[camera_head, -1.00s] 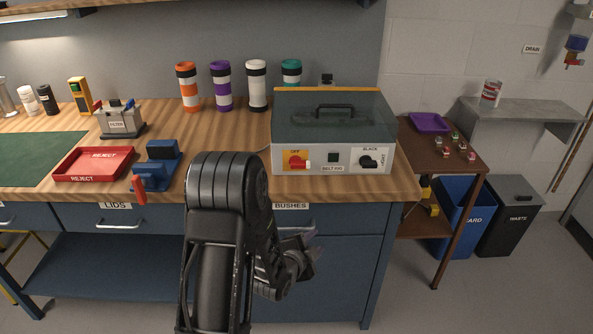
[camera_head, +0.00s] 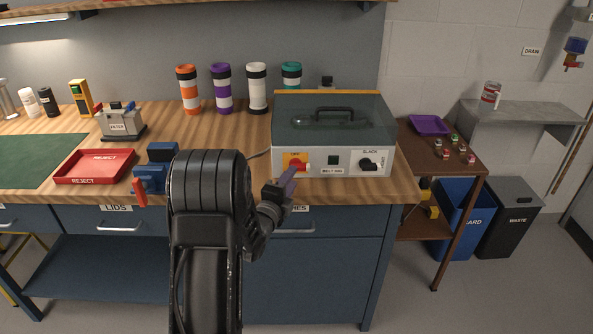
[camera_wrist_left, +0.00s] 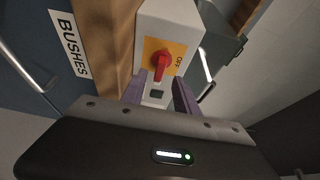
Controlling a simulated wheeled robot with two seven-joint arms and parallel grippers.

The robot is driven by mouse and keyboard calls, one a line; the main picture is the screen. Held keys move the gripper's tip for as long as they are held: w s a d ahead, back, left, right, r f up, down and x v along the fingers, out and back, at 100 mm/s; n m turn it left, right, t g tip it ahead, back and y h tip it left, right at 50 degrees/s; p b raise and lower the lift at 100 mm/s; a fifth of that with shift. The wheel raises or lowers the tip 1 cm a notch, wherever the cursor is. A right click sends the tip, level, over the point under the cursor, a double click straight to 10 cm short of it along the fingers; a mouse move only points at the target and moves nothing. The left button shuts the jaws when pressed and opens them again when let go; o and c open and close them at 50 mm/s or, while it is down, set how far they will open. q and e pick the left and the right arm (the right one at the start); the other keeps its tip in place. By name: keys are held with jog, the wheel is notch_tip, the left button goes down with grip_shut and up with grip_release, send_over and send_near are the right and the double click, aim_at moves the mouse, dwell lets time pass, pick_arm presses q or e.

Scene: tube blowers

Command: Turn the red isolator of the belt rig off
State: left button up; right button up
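The belt rig (camera_head: 340,165) is a white box with a dark clear lid, standing on the right end of the wooden bench. Its red isolator (camera_head: 297,161) sits on a yellow plate at the left of its front panel. In the left wrist view the red isolator (camera_wrist_left: 161,62) shows beside the word OFF. My left gripper (camera_head: 284,183) is just below and left of the isolator, in front of the panel. In the left wrist view its two purple fingers (camera_wrist_left: 158,94) are apart with nothing between them, pointing toward the panel below the isolator. My right gripper is not seen.
A black selector knob (camera_head: 367,164) and a dark square (camera_head: 333,160) share the panel. A blue clamp (camera_head: 160,165) and red reject tray (camera_head: 95,166) are on the bench to the left. Several coloured tubes (camera_head: 222,88) stand behind. The bench edge lies below the rig.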

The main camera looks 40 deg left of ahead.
aim_at(300, 167)
pick_arm(q)
jog(key=shift+p+x, duration=0.35)
jog(key=shift+x, duration=2.05)
jog(key=shift+c, duration=0.3)
grip_shut()
